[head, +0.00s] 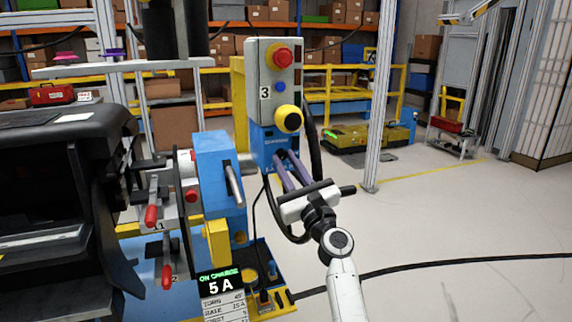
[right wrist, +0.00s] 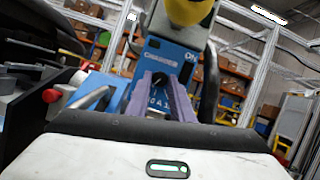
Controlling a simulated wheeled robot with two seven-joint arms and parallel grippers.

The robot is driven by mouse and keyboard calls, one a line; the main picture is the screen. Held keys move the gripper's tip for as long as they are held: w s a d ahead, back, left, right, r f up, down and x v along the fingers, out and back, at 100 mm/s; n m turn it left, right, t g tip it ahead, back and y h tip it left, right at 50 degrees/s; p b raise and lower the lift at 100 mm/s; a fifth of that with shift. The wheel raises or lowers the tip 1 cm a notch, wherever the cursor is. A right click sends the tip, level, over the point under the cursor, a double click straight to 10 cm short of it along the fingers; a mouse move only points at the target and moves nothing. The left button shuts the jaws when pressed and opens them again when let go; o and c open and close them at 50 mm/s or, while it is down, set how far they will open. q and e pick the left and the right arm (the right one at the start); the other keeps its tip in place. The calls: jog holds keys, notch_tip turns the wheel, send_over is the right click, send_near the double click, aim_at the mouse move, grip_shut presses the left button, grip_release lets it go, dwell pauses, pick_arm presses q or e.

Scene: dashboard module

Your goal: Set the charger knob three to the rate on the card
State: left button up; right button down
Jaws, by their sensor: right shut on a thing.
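The blue charger (head: 262,140) is mounted below a grey panel marked 3 (head: 264,93). My right gripper (head: 284,162) has its purple fingers at the charger's front. In the right wrist view the fingertips are shut on a small dark knob (right wrist: 156,79), mostly hidden between them. Part of a dial marking, "10 A", shows between the fingers, but the pointer's setting cannot be read. A display (head: 220,283) at the bottom reads "ON CHARGE 5 A". The white card (head: 223,308) under it has a rate line that looks like 15 A, small and blurred. My left gripper is not in view.
A red button (head: 283,58) and a yellow-and-black knob (head: 288,118) sit on the grey panel above my fingers. A blue fixture with a metal lever (head: 233,184) stands to the left, beside the black dashboard (head: 60,180). A black cable loops by the charger.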

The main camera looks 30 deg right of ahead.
jog(key=n+y, duration=0.1)
jog(key=n, duration=0.1)
jog(key=n+y, duration=0.1)
jog(key=n, duration=0.2)
jog(key=shift+s+d+r+y, duration=0.1)
jog(key=shift+d+y, duration=0.1)
jog(key=shift+y, duration=0.2)
jog(key=n+y, duration=0.1)
jog(key=n, duration=0.1)
jog(key=n+g+y+p, duration=0.1)
jog(key=n, duration=0.2)
jog(key=shift+d+r, duration=0.15)
jog(key=shift+r, duration=0.05)
jog(key=n, duration=0.1)
jog(key=n+g+p, duration=0.1)
jog(key=n, duration=0.1)
jog(key=n+y, duration=0.1)
jog(key=shift+r+g+p, duration=0.25)
jog(key=shift+g+p, duration=0.05)
jog(key=shift+p, duration=0.05)
jog(key=shift+d+r+n+g+y+p, duration=0.15)
jog(key=shift+n+g+p, duration=0.45)
jog(key=shift+n, duration=0.65)
jog(key=shift+a+f+n+g+y+p, duration=0.15)
jog(key=shift+n+g+p, duration=0.15)
jog(key=shift+n+p, duration=0.75)
jog(key=shift+d+n, duration=0.1)
jog(key=shift+n, duration=0.3)
jog(key=c, duration=1.6)
grip_release()
